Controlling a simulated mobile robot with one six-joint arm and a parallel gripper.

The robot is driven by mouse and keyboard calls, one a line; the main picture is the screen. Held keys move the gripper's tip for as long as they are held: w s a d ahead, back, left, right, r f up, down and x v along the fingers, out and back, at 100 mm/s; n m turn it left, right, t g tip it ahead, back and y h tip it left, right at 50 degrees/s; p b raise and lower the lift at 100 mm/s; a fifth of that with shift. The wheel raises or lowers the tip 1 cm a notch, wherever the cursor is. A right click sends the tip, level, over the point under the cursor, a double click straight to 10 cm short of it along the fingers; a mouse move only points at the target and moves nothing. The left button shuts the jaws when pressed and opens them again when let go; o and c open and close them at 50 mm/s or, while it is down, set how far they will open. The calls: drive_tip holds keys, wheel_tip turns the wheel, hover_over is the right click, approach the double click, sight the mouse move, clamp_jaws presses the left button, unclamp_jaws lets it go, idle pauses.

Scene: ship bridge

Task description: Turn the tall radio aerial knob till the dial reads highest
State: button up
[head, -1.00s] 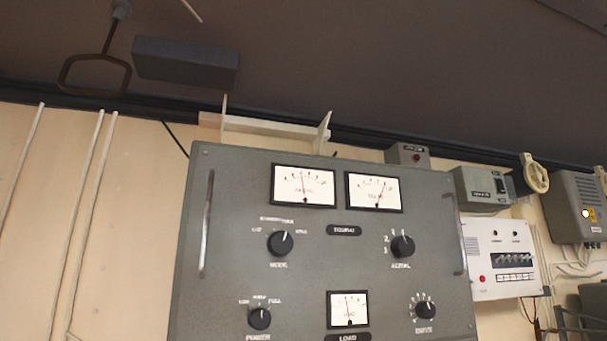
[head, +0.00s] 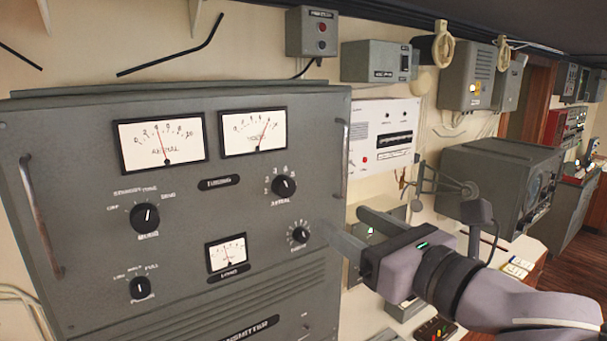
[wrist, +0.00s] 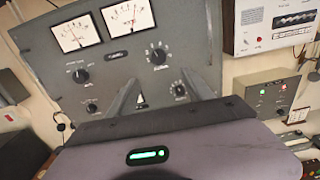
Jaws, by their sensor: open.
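The tall radio (head: 90,250) is a grey cabinet with a handle at each side. My gripper (head: 345,218) is open and empty, in front of the panel's lower right. In the wrist view the aerial knob (wrist: 157,56) shows above and between the fingers, apart from them.
A lower right knob (head: 298,235) sits close to my fingers. The mode knob (head: 145,217), the power knob (head: 140,288) and a small load dial (head: 226,254) are on the same panel. A white panel (head: 383,135) hangs on the wall to the right.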

sight(288, 190)
drive_tip(key=x, duration=0.8)
drive_tip(key=p+x, duration=0.1)
drive_tip(key=x, duration=0.7)
drive_tip(key=shift+s+a+f, duration=0.1)
drive_tip(key=shift+a+f, duration=0.05)
drive_tip(key=shift+f, duration=0.05)
drive_tip(key=shift+s+p, duration=0.1)
drive_tip(key=shift+p, duration=0.2)
clamp_jaws()
